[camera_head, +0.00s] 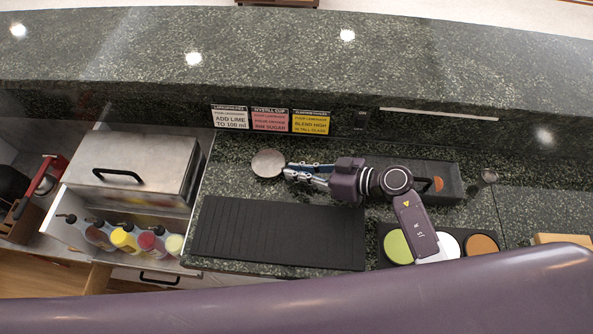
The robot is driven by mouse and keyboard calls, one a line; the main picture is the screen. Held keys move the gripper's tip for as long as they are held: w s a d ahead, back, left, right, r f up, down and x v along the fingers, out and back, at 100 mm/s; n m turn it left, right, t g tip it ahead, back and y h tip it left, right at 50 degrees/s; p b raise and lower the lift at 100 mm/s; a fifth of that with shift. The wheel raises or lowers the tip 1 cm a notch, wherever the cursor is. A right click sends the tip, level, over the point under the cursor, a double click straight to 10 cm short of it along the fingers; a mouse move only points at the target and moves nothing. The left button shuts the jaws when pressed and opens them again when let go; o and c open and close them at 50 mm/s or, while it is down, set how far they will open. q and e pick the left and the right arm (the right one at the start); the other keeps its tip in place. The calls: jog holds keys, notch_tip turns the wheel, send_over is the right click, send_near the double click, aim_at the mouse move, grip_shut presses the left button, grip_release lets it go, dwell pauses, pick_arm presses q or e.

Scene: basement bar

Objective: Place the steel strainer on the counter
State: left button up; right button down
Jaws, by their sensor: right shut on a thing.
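The steel strainer (268,163) shows as a round, light grey disc at the left end of my right gripper (291,172). My right gripper is shut on the strainer, and its fingers cover the part they hold. The strainer is over the dark speckled stone counter (225,171), near its left end and behind the black ribbed mat. I cannot tell whether it touches the counter or is a little above it. My left gripper is not in view.
A black ribbed mat (278,231) lies in front. A black tray (447,188) is partly behind my right arm. Green (397,246), white and orange discs lie at front right. A steel lidded box (135,165) and several bottles (124,240) stand left. Recipe cards (270,120) line the raised ledge.

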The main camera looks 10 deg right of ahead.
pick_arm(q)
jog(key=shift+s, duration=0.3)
pick_arm(e)
jog(key=shift+f, duration=0.2)
jog(key=c, duration=2)
grip_release()
